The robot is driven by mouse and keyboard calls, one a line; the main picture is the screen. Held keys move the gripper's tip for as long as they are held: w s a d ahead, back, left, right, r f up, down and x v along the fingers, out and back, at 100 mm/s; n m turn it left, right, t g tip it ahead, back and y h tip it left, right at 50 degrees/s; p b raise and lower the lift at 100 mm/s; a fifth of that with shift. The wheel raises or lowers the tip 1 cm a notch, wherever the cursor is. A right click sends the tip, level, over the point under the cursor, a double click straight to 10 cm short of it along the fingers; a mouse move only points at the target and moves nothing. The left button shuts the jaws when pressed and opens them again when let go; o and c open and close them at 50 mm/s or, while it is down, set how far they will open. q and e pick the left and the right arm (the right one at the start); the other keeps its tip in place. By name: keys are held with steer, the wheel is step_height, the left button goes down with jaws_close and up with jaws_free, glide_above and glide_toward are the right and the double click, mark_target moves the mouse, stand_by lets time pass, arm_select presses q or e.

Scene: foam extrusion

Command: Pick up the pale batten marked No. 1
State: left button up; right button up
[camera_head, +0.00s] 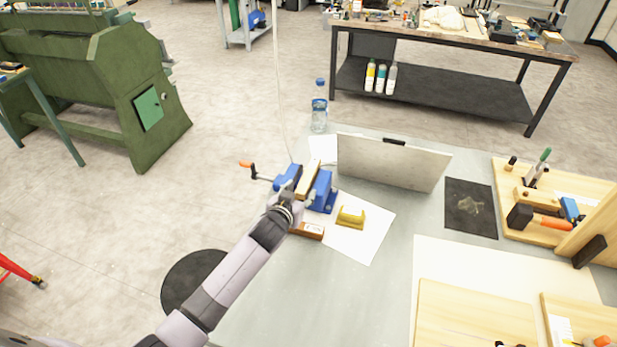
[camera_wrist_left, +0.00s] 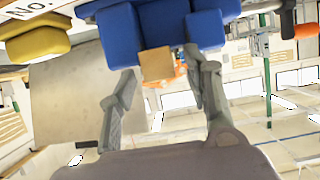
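A pale wooden batten (camera_head: 309,181) sits between the blue jaws of a vise (camera_head: 325,190); its marking cannot be read. In the left wrist view its square end (camera_wrist_left: 157,63) faces me below the blue vise (camera_wrist_left: 165,25). My left gripper (camera_head: 297,200) is at the near side of the vise. In the wrist view, the left gripper (camera_wrist_left: 160,72) is open, its fingers on either side of the batten's end with gaps visible. A darker brown block (camera_head: 306,231) with a white label lies nearby; "No." on a label (camera_wrist_left: 30,10) shows in the wrist view, its number cut off.
A yellow holder (camera_head: 350,217) stands on white paper (camera_head: 365,240) right of the vise. A grey upright panel (camera_head: 390,163) and a water bottle (camera_head: 319,107) stand behind. Boards with tools (camera_head: 545,200) are at the right.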

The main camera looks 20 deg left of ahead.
arm_select(q)
jaws_close()
stand_by(0.3)
steer(key=shift+r, duration=0.1)
